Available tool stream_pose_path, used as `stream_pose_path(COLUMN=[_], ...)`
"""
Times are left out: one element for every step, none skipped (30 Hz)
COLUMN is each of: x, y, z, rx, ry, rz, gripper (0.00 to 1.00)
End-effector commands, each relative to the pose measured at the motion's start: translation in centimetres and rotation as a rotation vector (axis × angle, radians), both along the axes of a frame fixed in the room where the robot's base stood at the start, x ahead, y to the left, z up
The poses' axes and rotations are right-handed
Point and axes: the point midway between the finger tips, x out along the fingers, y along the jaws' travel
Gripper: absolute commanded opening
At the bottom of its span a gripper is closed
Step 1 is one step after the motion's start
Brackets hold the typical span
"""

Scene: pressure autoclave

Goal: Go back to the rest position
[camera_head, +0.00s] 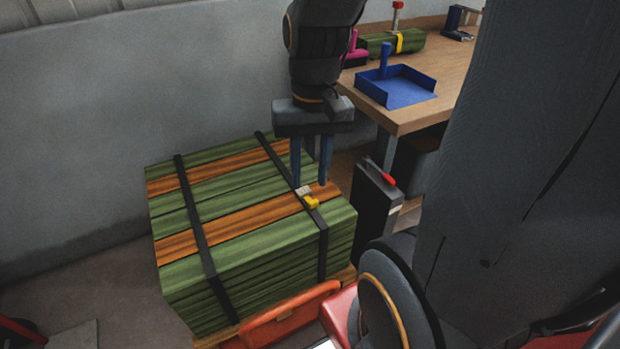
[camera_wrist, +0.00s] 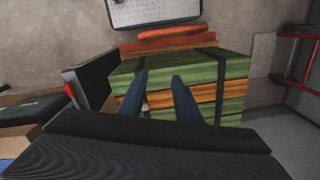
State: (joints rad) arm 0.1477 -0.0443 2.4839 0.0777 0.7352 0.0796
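My gripper (camera_head: 310,180) points down over the right part of a strapped stack of green and orange boards (camera_head: 215,215). Its two blue fingers stand apart with nothing between them, so it is open. The fingertips are close to a strap buckle with a yellow part (camera_head: 312,202); I cannot tell whether they touch it. In the wrist view the open fingers (camera_wrist: 158,84) reach toward the stack (camera_wrist: 225,68), and the buckle is not clear there.
A dark case with a red handle (camera_head: 377,205) stands right of the stack. Behind it is a wooden table (camera_head: 430,108) with a blue tray (camera_head: 400,90) and a green bundle (camera_head: 385,43). An orange-red part (camera_head: 285,318) lies close in front of the stack. A grey wall (camera_head: 90,120) is behind.

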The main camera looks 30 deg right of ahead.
Motion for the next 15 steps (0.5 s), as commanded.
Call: stream_pose_path(x=[-0.9, -1.3, -1.8, -2.0, -2.2, -2.4, -2.5, -2.6, -2.6, -2.6, -2.6, -2.6, -2.6, -2.6, -2.6], y=[0.5, 0.7, 1.0, 1.1, 1.2, 1.3, 1.4, 1.4, 1.4, 1.4, 1.4, 1.4, 1.4, 1.4, 1.3], z=[0.3, 0.5, 0.5, 0.6, 0.6, 0.7, 0.7, 0.7, 0.7, 0.7, 0.7, 0.7, 0.7, 0.7, 0.7], rx=[-0.014, -0.021, -0.027, -0.032, -0.036, -0.039, -0.041, -0.042, -0.042, -0.042, -0.042, -0.042, -0.042, -0.042, -0.042], ry=[-0.014, -0.019, -0.025, -0.028, -0.031, -0.034, -0.035, -0.036, -0.036, -0.036, -0.035, -0.035, -0.035, -0.035, -0.035], rz=[0.064, 0.095, 0.128, 0.149, 0.165, 0.180, 0.188, 0.193, 0.196, 0.196, 0.196, 0.195, 0.194, 0.194, 0.193], gripper=[0.30, 0.30, 0.30, 0.30, 0.30, 0.30, 0.30, 0.30, 0.30, 0.30, 0.30, 0.30, 0.30, 0.30, 0.30])
